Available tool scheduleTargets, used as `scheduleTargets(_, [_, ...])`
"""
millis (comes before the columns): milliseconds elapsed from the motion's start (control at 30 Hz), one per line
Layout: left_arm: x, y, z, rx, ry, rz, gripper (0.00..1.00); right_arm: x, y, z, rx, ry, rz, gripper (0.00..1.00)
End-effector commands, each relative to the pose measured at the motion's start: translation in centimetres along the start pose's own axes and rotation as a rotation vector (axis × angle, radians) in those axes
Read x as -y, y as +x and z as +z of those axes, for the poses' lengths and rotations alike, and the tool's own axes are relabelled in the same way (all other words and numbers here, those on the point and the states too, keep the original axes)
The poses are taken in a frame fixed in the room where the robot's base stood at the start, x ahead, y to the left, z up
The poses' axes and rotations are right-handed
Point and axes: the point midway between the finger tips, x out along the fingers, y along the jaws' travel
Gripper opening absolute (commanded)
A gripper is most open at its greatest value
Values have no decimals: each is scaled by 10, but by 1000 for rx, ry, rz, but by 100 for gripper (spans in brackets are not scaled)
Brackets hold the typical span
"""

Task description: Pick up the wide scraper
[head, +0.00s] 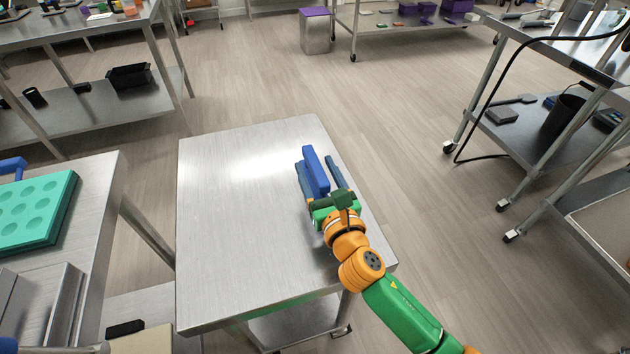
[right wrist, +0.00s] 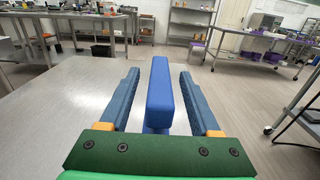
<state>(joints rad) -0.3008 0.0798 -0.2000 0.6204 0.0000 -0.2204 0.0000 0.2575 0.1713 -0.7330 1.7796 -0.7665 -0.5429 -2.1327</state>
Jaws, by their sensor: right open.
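A blue bar-shaped piece, which looks like the wide scraper (head: 316,170), is at the far right part of the steel table (head: 235,215). In the right wrist view the scraper (right wrist: 160,90) rises between my fingers, with a narrower blue part below; its lower end is hidden by my gripper. My right gripper (head: 321,171) is open, one dark blue finger on each side of the scraper. In the right wrist view (right wrist: 159,92) a gap shows between the scraper and each finger. My left gripper is not in view.
The rest of this tabletop is clear. A teal mould (head: 38,212) lies on a bench at the left. A wheeled rack (head: 545,140) with a black bucket (head: 563,116) stands at the right. Open floor lies beyond the table.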

Motion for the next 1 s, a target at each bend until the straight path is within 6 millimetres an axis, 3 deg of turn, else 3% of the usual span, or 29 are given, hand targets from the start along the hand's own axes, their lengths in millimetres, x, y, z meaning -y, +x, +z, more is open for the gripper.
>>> scheduleTargets(267, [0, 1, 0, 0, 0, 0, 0, 0, 8, 0, 0, -1, 1, 64])
scheduleTargets(500, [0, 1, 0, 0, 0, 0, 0, 0, 8, 0, 0, -1, 0, 0])
scheduleTargets(1000, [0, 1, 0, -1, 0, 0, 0, 0, 7, 0, -1, 0, 1, 0])
